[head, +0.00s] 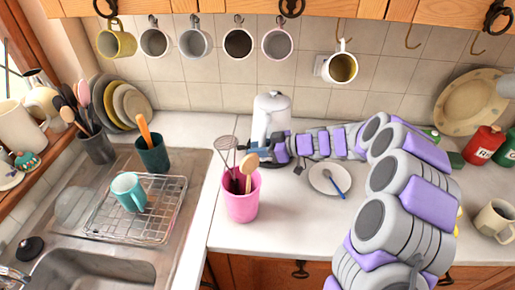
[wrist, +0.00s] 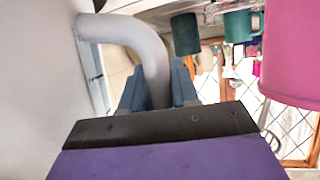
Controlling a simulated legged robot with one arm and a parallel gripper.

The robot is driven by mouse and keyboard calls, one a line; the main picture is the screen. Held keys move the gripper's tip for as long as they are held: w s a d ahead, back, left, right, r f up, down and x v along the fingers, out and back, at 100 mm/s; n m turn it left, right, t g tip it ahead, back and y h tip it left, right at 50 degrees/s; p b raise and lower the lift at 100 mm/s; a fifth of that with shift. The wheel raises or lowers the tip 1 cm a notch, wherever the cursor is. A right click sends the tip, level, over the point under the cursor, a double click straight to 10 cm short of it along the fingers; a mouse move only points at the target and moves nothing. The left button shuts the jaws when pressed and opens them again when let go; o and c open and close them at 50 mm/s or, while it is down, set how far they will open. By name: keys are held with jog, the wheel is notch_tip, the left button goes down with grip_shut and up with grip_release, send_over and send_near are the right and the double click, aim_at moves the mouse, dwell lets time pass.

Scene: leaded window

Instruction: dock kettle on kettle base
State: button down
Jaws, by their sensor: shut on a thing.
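The white kettle (head: 271,112) is at the back of the worktop, near the tiled wall. Its lower part is partly hidden by my gripper (head: 268,152). In the wrist view the kettle's pale body (wrist: 35,80) fills the left side, and its curved handle (wrist: 150,45) runs down between the blue fingers of my gripper (wrist: 157,88). The gripper is shut on that handle. The kettle looks upright in the head view. I cannot make out the kettle base, nor whether the kettle touches anything below it.
A pink utensil pot (head: 241,203) stands in front of the gripper. The sink and wire rack (head: 165,215) are left. Mugs hang above. Worktop left of the kettle is clear.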

jog(key=shift+f, duration=0.2)
jog(key=c, duration=1.1)
grip_release()
jog(key=shift+f, duration=0.1)
jog(key=v, duration=1.1)
jog(key=shift+s, duration=0.1)
jog(key=shift+f, duration=0.1)
